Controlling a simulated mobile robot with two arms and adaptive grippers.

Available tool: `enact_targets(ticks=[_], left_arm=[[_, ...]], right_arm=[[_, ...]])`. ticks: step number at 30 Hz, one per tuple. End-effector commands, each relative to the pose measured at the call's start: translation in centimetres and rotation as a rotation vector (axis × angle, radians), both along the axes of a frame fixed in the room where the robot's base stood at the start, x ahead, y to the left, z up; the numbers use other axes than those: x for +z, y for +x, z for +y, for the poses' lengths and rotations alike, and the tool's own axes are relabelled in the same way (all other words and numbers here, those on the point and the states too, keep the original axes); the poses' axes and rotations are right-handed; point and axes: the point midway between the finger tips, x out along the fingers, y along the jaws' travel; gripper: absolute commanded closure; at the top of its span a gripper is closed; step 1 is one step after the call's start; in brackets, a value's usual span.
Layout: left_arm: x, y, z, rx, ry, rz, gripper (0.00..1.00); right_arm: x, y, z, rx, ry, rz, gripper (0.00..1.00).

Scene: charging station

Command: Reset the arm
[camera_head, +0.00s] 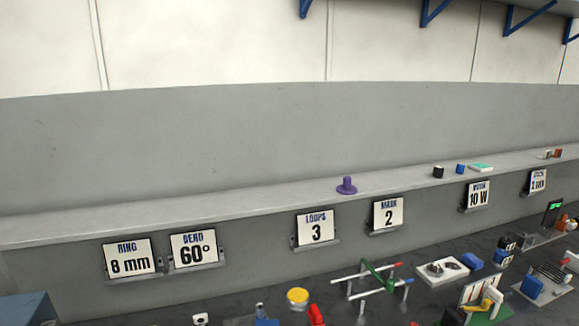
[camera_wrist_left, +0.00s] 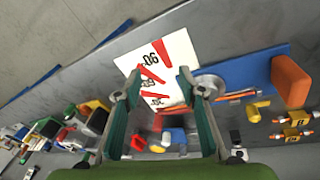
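My left gripper (camera_wrist_left: 159,84) shows in the left wrist view with its two green-padded fingers spread apart. I see nothing held between them. Beyond the fingertips is a white card (camera_wrist_left: 158,52) with red wedges and angle numbers. The fingers partly cover the view of the bench behind them. Neither of my arms shows in the head view, and my right gripper is in neither view.
In the head view a grey ledge (camera_head: 250,197) carries a purple piece (camera_head: 347,186) and small items. Signs hang below it, such as the "60°" sign (camera_head: 194,249). The bench's right side is crowded. In the wrist view an orange block (camera_wrist_left: 290,80) stands by a blue panel (camera_wrist_left: 243,76).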

Motion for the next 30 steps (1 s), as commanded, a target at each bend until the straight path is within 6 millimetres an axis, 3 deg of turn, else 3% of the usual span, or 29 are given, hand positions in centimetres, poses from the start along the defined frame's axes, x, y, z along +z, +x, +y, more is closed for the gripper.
enact_targets(ticks=[1, 6, 12, 24, 30], left_arm=[[-0.4, -2.2, 1.0, -0.001, 0.004, -0.012, 0.63], [0.0, -7.7, 4.6, -0.015, 0.045, -0.069, 0.63], [1.4, -11.7, 7.5, -0.032, 0.095, -0.113, 0.63], [4.6, -16.9, 11.2, -0.064, 0.179, -0.163, 0.63], [-0.1, -16.0, 11.0, -0.069, 0.179, -0.147, 0.63]], right_arm=[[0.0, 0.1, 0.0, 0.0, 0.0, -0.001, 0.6], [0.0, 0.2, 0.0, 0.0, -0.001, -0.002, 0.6], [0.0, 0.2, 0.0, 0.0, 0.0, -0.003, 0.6], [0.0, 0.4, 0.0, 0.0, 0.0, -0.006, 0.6], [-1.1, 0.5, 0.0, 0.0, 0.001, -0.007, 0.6]])
